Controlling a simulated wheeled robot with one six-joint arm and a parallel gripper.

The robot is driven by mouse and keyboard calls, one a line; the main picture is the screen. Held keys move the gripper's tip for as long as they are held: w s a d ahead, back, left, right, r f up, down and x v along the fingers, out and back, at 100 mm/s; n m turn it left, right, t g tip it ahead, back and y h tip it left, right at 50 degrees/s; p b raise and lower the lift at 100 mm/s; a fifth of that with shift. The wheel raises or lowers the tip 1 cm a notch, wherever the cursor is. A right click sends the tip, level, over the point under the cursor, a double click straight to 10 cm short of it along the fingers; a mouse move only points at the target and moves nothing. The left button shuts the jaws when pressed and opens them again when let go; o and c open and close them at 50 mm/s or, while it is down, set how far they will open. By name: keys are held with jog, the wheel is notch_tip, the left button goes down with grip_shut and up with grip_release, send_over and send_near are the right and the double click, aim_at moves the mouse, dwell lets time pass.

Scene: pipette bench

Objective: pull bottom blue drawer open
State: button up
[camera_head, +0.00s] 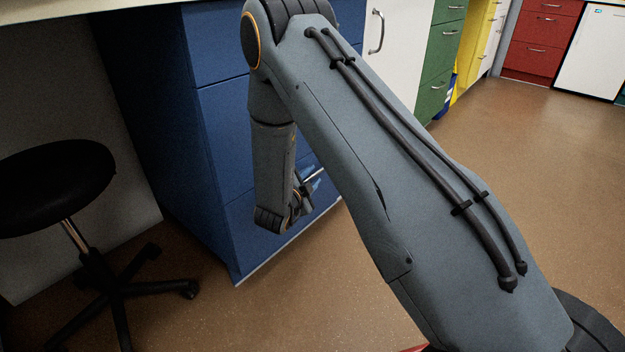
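The blue cabinet holds a stack of blue drawers. The bottom blue drawer (240,238) is the lowest front, just above the floor, and looks flush with the cabinet. My arm hides part of its front. A thin bright metal handle (314,174) shows just right of my wrist, partly hidden. My gripper (312,185) is low in front of the drawers, at or very near this handle. The gripper is small and mostly hidden behind my wrist, so I cannot tell if its fingers are open, shut or touching the handle.
A black stool (55,180) with a wheeled base stands left of the blue cabinet. A white cabinet (398,45) and green drawers (438,60) stand to the right. The brown floor (500,150) is clear in front. My arm covers the middle of the view.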

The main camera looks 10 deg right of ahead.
jog(key=shift+w+d, duration=0.3)
grip_shut()
